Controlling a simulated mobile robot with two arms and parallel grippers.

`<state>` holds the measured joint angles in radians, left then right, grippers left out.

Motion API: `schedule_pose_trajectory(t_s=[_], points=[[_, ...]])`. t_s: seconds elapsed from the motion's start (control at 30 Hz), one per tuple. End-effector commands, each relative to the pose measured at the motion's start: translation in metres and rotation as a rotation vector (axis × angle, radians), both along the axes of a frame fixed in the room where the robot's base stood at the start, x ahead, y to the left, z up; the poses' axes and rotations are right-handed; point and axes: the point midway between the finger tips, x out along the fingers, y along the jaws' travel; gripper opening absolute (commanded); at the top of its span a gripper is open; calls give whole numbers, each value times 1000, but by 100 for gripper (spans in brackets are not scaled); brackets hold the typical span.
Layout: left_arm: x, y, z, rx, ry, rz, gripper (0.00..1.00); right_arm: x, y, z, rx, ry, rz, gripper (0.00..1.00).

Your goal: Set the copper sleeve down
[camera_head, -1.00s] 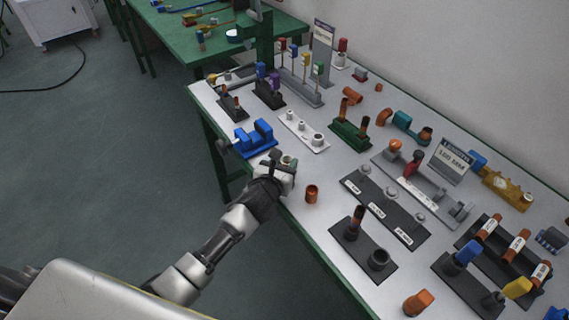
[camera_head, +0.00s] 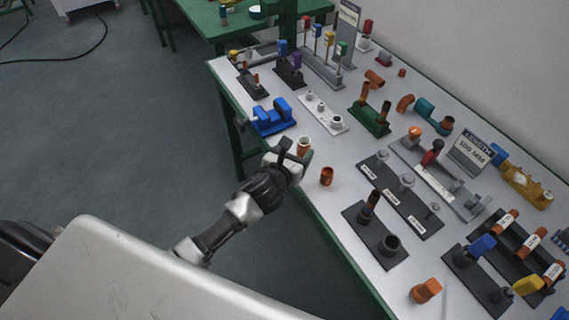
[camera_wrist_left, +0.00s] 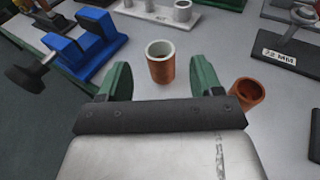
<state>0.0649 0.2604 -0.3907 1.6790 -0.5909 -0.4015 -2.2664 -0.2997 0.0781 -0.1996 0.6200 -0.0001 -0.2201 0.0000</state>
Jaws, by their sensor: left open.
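A copper sleeve (camera_head: 304,147) with a pale inside stands upright on the light tabletop near its left edge. In the left wrist view the sleeve (camera_wrist_left: 161,67) shows just ahead of my green fingertips, with gaps to both sides. My left gripper (camera_head: 289,158) is open and empty beside the sleeve, on its near-left side; its fingers also show in the wrist view (camera_wrist_left: 161,78). A second copper piece (camera_head: 326,177), a short open cylinder, stands on the table nearby; it also shows right of my fingers (camera_wrist_left: 247,93). My right gripper is not in view.
A blue vise (camera_head: 272,119) is at the table edge beyond the sleeve. A white pegged plate (camera_head: 320,115) lies behind it, and a dark plate with labelled pegs (camera_head: 400,195) lies to the right. A small patch of bare tabletop surrounds the sleeve.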

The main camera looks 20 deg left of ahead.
Motion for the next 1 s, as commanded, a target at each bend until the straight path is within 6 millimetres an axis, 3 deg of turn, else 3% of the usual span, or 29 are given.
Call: schedule_pose_trajectory(t_s=[0.2, 0.4, 0.8, 0.87, 1.0], points=[[-47, 5, 8, 1, 2, -1, 65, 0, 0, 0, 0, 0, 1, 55], [-73, 7, 14, 0, 1, 0, 65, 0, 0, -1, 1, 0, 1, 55], [-79, 8, 15, -23, 4, 5, 65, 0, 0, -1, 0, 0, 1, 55], [-80, 7, 13, -86, 17, 13, 65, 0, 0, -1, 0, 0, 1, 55], [-83, 2, 3, -441, 85, 70, 65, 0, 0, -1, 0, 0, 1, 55]])
